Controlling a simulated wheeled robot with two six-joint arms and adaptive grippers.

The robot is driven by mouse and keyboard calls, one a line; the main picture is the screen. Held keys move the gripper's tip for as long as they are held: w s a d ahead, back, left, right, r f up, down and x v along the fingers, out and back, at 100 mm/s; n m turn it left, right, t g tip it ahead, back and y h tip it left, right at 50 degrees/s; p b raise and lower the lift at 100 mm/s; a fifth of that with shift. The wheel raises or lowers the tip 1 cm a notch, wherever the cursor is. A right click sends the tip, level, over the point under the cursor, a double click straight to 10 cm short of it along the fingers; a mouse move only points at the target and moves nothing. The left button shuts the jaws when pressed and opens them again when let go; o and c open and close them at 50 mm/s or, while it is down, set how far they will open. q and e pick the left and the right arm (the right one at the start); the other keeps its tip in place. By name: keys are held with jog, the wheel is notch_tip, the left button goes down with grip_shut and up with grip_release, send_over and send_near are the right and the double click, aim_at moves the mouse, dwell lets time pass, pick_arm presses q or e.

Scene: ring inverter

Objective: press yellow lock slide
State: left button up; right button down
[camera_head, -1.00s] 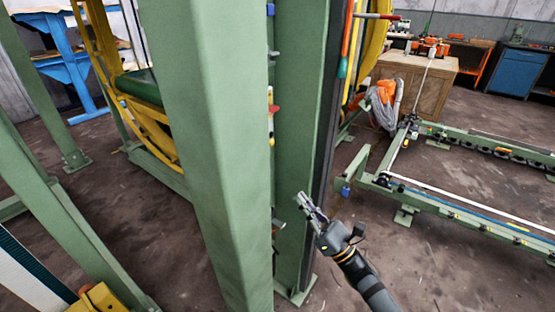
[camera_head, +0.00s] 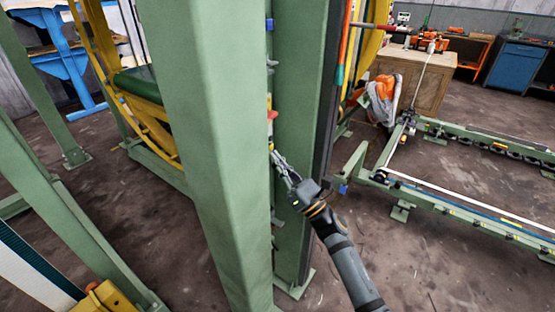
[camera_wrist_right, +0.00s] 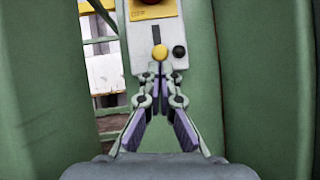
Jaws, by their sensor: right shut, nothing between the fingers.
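The yellow lock slide shows as a round yellow knob (camera_wrist_right: 159,52) on a pale control panel (camera_wrist_right: 145,33) in the right wrist view. My right gripper (camera_wrist_right: 157,69) is shut and empty, its fingertips just below the knob in the picture; I cannot tell whether they touch it. In the head view my right gripper (camera_head: 274,152) reaches into the gap between two green posts, its tips by the panel's edge. The knob is not clear in that view. My left gripper is not in view.
A black knob (camera_wrist_right: 179,51) sits right of the yellow one, and a red button (camera_wrist_right: 151,2) on a yellow plate is above. A near green post (camera_head: 205,130) and a far green post (camera_head: 300,90) flank the gap. A green rail frame (camera_head: 455,210) lies at the right.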

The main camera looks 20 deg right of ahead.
pick_arm(q)
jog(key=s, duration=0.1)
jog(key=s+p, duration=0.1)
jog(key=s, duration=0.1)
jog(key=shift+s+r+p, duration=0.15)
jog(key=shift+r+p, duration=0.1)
jog(key=shift+p, duration=0.15)
pick_arm(e)
notch_tip(320, 180, up, 4)
jog(key=shift+f, duration=0.2)
